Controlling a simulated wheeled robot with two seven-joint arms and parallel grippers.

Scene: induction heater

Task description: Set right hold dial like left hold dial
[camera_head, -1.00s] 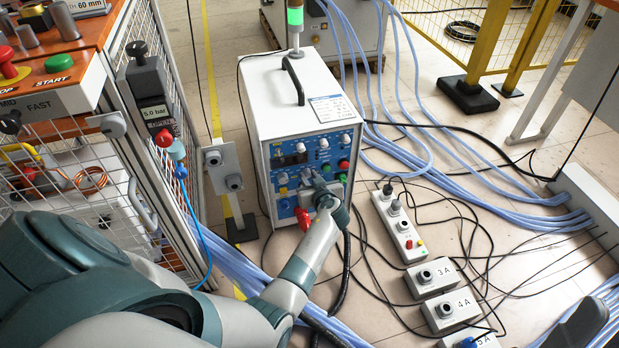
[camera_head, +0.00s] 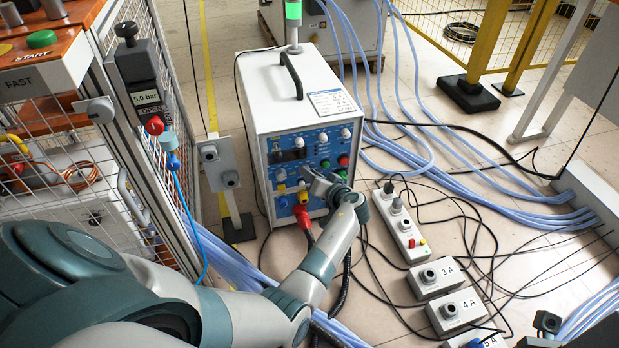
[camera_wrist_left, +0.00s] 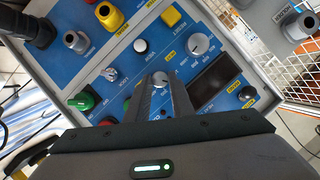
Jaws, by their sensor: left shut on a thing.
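The white induction heater (camera_head: 296,100) stands on the floor with its blue control panel (camera_head: 280,177) facing me. My left gripper (camera_head: 309,180) is at the middle of this panel. In the left wrist view my left gripper (camera_wrist_left: 160,82) is shut on a dial, which its fingers largely hide. A larger grey dial (camera_wrist_left: 200,44), a white dial (camera_wrist_left: 140,46) and a small silver switch (camera_wrist_left: 109,74) are around it. The panel lettering is too small to tell which are the hold dials.
A red connector (camera_head: 302,215) hangs low on the panel beside a black cable. A grey post with sockets (camera_head: 220,165) and a wire cage stand left. A socket strip (camera_head: 402,222), grey boxes (camera_head: 435,277) and blue hoses (camera_head: 500,188) lie right.

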